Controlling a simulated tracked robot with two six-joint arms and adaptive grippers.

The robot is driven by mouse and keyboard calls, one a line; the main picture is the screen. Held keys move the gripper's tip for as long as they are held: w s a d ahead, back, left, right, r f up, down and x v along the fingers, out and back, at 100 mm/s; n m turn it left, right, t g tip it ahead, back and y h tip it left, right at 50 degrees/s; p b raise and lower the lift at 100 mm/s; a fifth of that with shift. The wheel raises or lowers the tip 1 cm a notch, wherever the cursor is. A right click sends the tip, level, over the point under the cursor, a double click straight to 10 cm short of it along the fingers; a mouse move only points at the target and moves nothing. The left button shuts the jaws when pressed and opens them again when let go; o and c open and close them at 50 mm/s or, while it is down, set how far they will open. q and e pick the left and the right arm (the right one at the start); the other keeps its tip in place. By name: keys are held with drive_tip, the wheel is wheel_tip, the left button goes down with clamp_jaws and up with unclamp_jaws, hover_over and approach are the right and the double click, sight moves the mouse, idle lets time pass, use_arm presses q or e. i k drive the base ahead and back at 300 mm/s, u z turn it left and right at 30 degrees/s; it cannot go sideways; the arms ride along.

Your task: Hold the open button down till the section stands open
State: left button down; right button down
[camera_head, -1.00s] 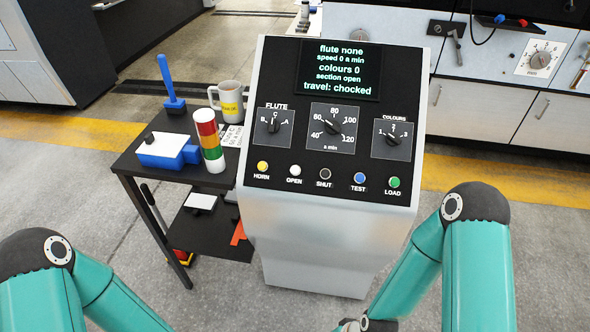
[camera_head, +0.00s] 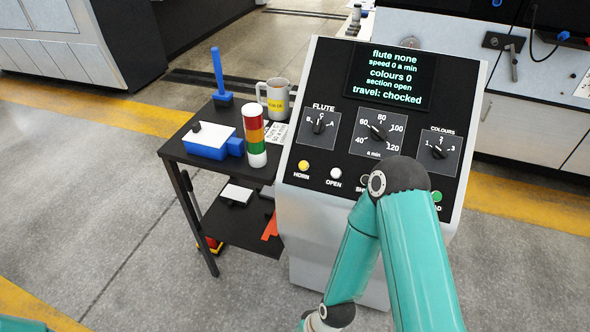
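The control console (camera_head: 340,215) stands ahead with its sloped black panel. The white button labelled OPEN (camera_head: 334,174) is on the lower row, right of the yellow HORN button (camera_head: 303,166); nothing touches it. The screen (camera_head: 390,78) reads flute none, speed 0 a min, colours 0, section open, travel: chocked. My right arm rises in front of the console and hides the SHUT and TEST buttons; the LOAD button (camera_head: 436,196) is partly visible. Neither gripper shows in the view.
A black cart (camera_head: 185,152) left of the console bears a blue-and-white box (camera_head: 208,140), a stack light (camera_head: 254,135), a mug (camera_head: 276,97) and a blue-handled tool (camera_head: 219,75). White machine cabinets stand behind on the right. The floor at left is clear.

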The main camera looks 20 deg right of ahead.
sight(336, 172)
drive_tip(key=u, duration=0.5)
drive_tip(key=k, duration=1.25)
drive_tip(key=z, duration=1.2)
drive_tip(key=i, duration=0.75)
drive_tip(key=z, duration=0.15)
